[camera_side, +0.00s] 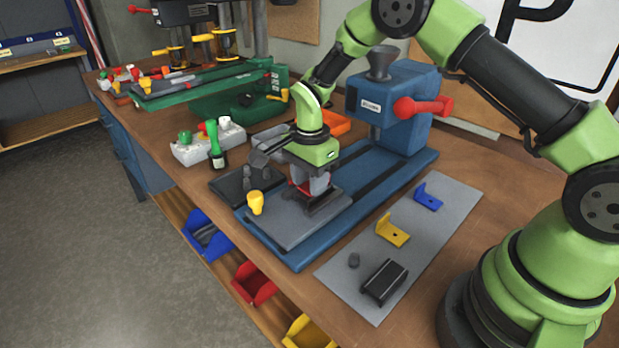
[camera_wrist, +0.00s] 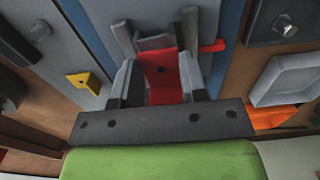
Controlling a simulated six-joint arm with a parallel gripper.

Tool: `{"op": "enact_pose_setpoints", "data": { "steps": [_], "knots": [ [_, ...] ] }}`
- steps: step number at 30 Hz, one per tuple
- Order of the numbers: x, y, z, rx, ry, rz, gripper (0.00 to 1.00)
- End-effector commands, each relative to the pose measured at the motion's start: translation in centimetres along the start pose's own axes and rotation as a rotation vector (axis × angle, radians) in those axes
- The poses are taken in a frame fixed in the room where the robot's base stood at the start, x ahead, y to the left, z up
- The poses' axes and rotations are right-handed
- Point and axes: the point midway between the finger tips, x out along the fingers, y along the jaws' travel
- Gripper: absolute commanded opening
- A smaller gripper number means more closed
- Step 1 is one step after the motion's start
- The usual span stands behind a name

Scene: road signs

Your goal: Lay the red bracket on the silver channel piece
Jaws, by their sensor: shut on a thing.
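The red bracket (camera_wrist: 161,72) is an L-shaped piece with a hole, held between the two fingers of my gripper (camera_wrist: 158,66) in the wrist view. In the side view only a sliver of red (camera_side: 297,187) shows by my gripper (camera_side: 312,190), which points down over the grey plate of the blue press. The grey channel piece (camera_wrist: 154,43) shows just beyond the bracket in the wrist view, its walls upright. In the side view a dark grey part (camera_side: 325,202) lies under the fingers. I cannot tell whether the bracket touches the channel.
The blue press (camera_side: 405,105) with a red handle (camera_side: 422,107) stands behind my gripper. A yellow knob (camera_side: 255,202) is at the plate's front left. A grey sheet (camera_side: 440,215) at right holds a blue bracket (camera_side: 428,197), a yellow bracket (camera_side: 392,232) and a dark block (camera_side: 385,282).

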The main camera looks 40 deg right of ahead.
Motion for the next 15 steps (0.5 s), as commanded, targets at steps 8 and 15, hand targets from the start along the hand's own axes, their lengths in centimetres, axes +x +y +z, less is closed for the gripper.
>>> {"op": "enact_pose_setpoints", "data": {
  "steps": [8, 15],
  "knots": [
    [0.08, -0.03, 0.0, 0.0, 0.0, -0.001, 0.17],
    [0.28, -0.04, 0.0, 0.0, 0.0, -0.001, 0.65]
  ]
}}
